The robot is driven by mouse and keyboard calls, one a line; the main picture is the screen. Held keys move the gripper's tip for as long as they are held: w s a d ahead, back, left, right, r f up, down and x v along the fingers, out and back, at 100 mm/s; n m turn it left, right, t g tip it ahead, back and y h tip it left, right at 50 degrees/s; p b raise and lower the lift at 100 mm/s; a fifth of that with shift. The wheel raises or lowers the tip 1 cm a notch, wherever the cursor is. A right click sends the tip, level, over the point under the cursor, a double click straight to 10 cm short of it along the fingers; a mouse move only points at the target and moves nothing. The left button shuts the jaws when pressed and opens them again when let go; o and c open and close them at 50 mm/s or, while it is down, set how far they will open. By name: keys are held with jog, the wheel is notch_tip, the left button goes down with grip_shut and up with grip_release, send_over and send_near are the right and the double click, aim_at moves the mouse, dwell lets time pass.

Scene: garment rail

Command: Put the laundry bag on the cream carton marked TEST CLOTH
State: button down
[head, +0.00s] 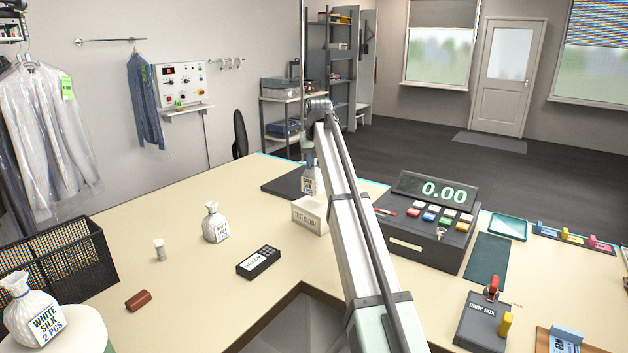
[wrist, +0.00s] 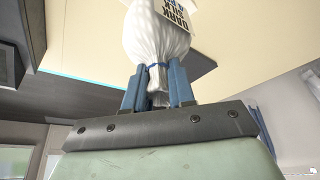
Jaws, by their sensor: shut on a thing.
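The white laundry bag (head: 308,184) hangs upright from my gripper (head: 307,150), partly hidden by my arm. In the wrist view, the fingers (wrist: 158,88) are shut on the bag's neck by its blue tie, and the bag (wrist: 150,38) carries a printed tag, only partly readable. The cream carton marked TEST CLOTH (head: 306,217) stands on the counter, its right side covered by my arm. In the head view the bag shows just above and behind the carton's top edge. I cannot tell whether they touch.
A dark mat (head: 283,184) lies behind the carton. Another white bag (head: 215,224), a black card reader (head: 259,262) and a cash register (head: 425,225) stand on the counter. A WHITE SILK bag (head: 35,315) and a black basket (head: 60,262) are at left.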

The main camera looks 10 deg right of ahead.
aim_at(314, 172)
jog(key=shift+f, duration=2.55)
jog(key=c, duration=0.9)
grip_release()
jog(key=shift+f, duration=0.1)
jog(key=shift+c, duration=0.2)
jog(key=v, duration=1.2)
